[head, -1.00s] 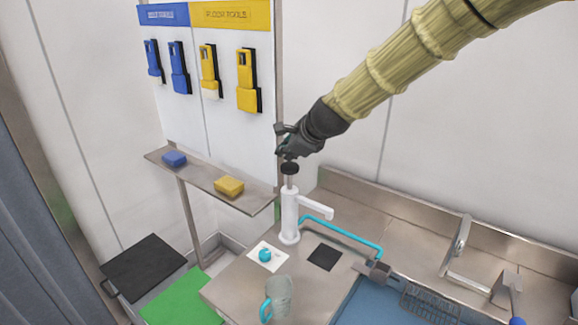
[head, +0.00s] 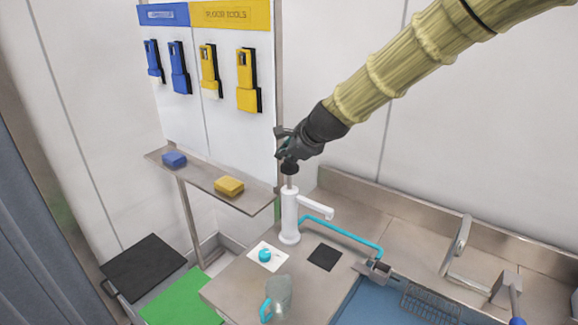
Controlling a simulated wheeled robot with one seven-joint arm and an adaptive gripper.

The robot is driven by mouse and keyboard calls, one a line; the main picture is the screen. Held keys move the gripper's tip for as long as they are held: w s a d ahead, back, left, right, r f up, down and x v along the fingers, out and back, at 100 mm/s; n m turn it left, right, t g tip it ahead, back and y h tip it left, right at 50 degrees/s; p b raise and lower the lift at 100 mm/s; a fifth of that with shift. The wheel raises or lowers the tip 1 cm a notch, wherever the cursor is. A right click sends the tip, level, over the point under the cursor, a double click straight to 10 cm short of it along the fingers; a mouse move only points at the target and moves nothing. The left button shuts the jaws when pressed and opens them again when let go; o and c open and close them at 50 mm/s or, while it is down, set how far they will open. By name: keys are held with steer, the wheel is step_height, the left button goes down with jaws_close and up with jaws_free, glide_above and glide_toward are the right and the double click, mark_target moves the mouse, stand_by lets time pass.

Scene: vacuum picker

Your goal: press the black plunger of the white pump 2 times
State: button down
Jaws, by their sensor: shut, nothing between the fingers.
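The white pump (head: 290,217) stands upright on the steel counter, with its spout pointing right. Its black plunger knob (head: 289,169) sits on top, with a length of grey rod showing between knob and body, so the plunger is up. My gripper (head: 286,157) is shut and empty, pointing down right above the knob. It seems to touch the knob's top, but the dark fingers and dark knob blend, so contact is hard to tell.
A teal hose (head: 345,235) runs right from the pump to the sink edge. A clear jug (head: 281,294) with a teal handle stands at the counter front. A small teal item (head: 265,255) lies on a white card. A shelf (head: 210,179) with sponges is at left.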

mark_target(287, 167)
steer(key=shift+f+b, duration=1.1)
steer(key=shift+f, duration=1.1)
stand_by(2.6)
steer(key=shift+r, duration=0.1)
steer(key=shift+r+p, duration=2.3)
steer(key=shift+r, duration=0.2)
steer(key=shift+r+p, duration=2.2)
steer(key=shift+r, duration=0.3)
